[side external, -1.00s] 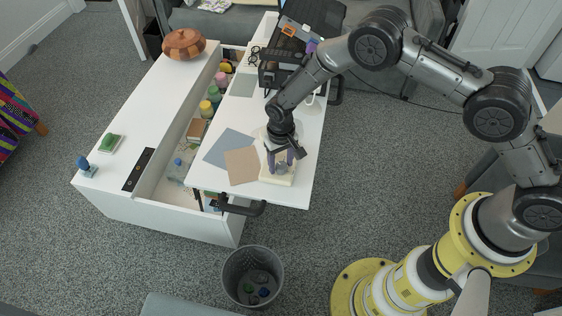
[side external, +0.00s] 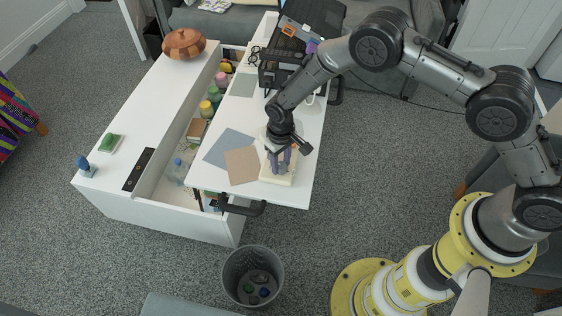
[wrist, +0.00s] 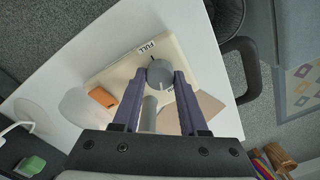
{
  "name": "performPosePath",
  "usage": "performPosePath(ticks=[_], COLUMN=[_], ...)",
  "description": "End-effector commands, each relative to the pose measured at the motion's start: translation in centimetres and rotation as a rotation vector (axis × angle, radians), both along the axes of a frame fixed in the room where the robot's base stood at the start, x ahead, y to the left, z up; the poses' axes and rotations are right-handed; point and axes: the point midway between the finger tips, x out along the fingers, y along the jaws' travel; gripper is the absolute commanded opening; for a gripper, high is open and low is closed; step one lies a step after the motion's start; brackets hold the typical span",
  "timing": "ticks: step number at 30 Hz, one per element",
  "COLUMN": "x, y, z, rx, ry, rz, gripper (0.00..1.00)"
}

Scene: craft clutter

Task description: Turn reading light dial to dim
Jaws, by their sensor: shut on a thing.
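The reading light's dial (wrist: 159,73) is a round grey knob on a cream base (wrist: 115,73). In the wrist view it sits between the tips of my purple fingers. A label reading FULL lies just beyond it; another label near the right finger is mostly covered. I cannot tell clearly where the dial points. A grey post (wrist: 149,115) and an orange block (wrist: 102,97) are also on the base. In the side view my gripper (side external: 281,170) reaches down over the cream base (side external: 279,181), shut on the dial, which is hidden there.
The base stands on a white desk top (side external: 305,148) beside a tan sheet (side external: 241,166) and a blue-grey sheet (side external: 228,147). An open drawer with bottles lies to the left. A dark bin (side external: 252,278) stands on the floor in front.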

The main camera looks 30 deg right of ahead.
Motion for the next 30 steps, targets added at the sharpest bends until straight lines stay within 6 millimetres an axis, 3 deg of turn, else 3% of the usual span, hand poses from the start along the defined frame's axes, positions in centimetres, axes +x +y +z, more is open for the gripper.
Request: performPosePath(ticks=[15, 30], x=[-0.02, 0.00], y=[0.07, 0.09], z=[0.04, 0.07], rx=[0.000, 0.000], ry=[0.001, -0.001], rz=[0.339, 0.412], gripper=[0.00, 0.00])
